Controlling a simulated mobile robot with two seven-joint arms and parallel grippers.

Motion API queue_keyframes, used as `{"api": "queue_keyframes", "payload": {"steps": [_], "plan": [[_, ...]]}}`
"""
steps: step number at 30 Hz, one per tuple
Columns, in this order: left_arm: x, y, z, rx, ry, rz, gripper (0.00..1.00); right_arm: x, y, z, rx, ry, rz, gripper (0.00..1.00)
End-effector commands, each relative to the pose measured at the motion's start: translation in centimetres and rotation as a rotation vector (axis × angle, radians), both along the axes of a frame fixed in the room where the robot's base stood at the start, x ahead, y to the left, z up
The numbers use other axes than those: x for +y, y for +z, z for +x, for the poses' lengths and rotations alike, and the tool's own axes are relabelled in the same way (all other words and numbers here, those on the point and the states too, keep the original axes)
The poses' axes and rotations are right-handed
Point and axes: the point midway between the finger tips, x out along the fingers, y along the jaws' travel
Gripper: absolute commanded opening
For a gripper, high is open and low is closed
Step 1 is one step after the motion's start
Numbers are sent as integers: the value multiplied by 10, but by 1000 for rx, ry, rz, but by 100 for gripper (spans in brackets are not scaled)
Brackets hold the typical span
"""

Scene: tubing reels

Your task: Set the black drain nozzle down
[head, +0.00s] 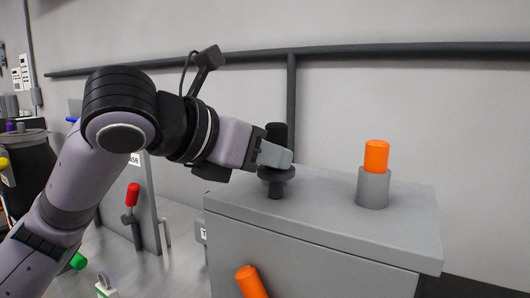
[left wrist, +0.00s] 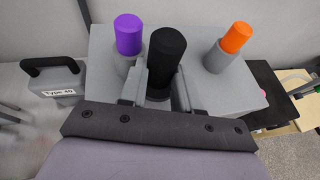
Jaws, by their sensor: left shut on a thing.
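My left gripper (head: 274,157) is shut on the black drain nozzle (head: 276,132), a black cylinder with a wide flange and a narrower stem below. The nozzle is upright over the left part of the grey cabinet's top (head: 320,200). I cannot tell whether its stem touches that top. In the left wrist view the black nozzle (left wrist: 167,58) stands between the two fingers (left wrist: 158,100); its lower end is hidden. My right gripper is in neither view.
An orange nozzle (head: 376,156) stands in a grey holder (head: 373,188) at the right. The left wrist view shows a purple nozzle (left wrist: 129,35) in a grey holder close beside the black one. Another orange piece (head: 251,283) juts out by the cabinet's front.

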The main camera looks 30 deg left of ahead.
Motion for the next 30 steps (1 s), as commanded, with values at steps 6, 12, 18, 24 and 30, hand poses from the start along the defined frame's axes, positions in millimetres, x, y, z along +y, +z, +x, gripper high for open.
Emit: {"api": "queue_keyframes", "payload": {"steps": [6, 12, 18, 24, 30], "plan": [[0, -1, 0, 1, 0, 0, 52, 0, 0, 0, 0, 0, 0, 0], [0, -1, 0, 1, 0, 0, 81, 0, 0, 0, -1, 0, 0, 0], [0, 1, 0, 0, 0, 0, 81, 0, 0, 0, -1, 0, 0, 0], [6, 9, -19, -5, 2, 3, 81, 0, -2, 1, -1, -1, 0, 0], [19, 27, -57, -8, 3, 1, 81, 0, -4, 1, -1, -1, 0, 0]]}}
